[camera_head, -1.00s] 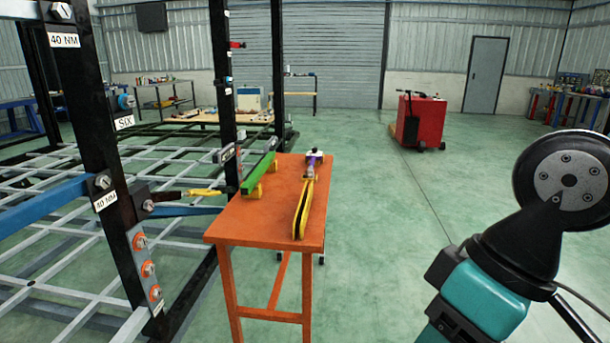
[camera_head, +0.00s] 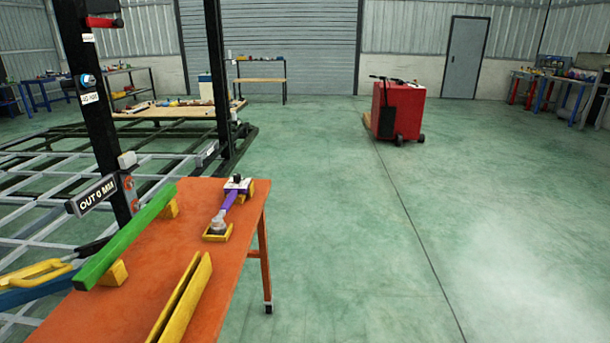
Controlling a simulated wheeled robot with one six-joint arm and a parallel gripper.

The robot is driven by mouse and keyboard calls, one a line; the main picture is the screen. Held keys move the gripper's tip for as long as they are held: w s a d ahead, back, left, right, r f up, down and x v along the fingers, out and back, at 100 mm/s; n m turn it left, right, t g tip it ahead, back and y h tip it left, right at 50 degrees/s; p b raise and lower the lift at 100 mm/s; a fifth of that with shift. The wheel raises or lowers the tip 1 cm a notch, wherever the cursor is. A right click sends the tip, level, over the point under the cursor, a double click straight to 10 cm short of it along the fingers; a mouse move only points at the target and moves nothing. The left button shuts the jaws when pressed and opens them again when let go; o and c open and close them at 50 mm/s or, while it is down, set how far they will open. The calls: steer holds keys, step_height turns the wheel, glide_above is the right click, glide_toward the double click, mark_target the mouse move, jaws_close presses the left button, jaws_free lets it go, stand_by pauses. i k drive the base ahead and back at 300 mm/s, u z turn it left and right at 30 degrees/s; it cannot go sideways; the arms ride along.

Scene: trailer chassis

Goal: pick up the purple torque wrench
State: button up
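The purple torque wrench (camera_head: 230,201) lies on the orange table (camera_head: 205,262), near its far right corner. Its grey head end rests in a small yellow holder (camera_head: 217,233) on the near side. Its far end sits at a white and yellow holder (camera_head: 243,185). My gripper is not in view, so whether it is open or holds anything does not show.
A long green bar (camera_head: 125,238) on yellow blocks and a yellow channel (camera_head: 184,302) lie on the table. The black trailer frame (camera_head: 95,120) stands at left. A red cart (camera_head: 397,110) is far back. The green floor right of the table is clear.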

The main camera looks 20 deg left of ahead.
mark_target(219, 227)
steer(key=i, duration=1.55)
steer(key=u, duration=1.1)
steer(key=i, duration=0.95)
steer(key=u, duration=1.15)
steer(key=i, duration=0.35)
steer(key=u, duration=0.25)
